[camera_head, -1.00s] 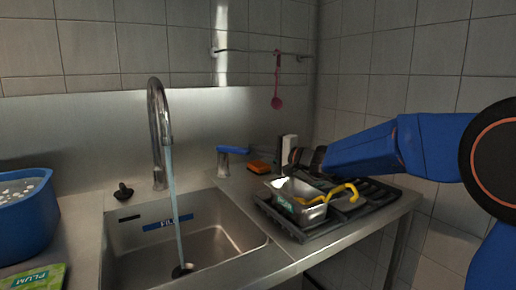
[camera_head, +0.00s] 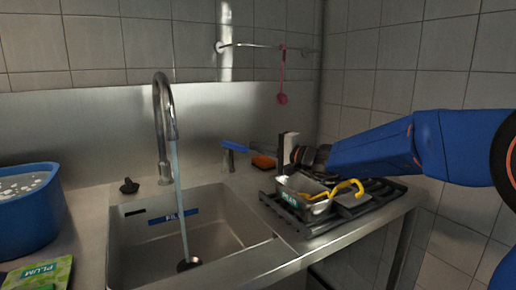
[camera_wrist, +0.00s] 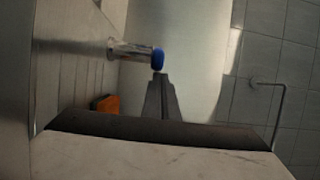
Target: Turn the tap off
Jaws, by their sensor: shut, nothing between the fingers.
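The curved metal tap (camera_head: 164,125) stands behind the sink, and a stream of water (camera_head: 180,205) runs from its spout. To its right, a blue lever (camera_head: 235,146) sits on a short metal post; the lever lies roughly level, its right end a little lower. The wrist view shows the lever (camera_wrist: 158,60) nearly end-on. My gripper (camera_wrist: 159,78) is shut and empty, its fingertips beside the lever's end in that view. I cannot tell whether they touch. In the head view the gripper's body is right of the lever.
An orange sponge (camera_head: 263,162) lies right of the lever. A metal container (camera_head: 304,197) with a yellow-handled item is on the black rack (camera_head: 353,210) below my arm. A blue tub (camera_head: 28,215) and a green packet (camera_head: 38,273) are left of the sink (camera_head: 225,222).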

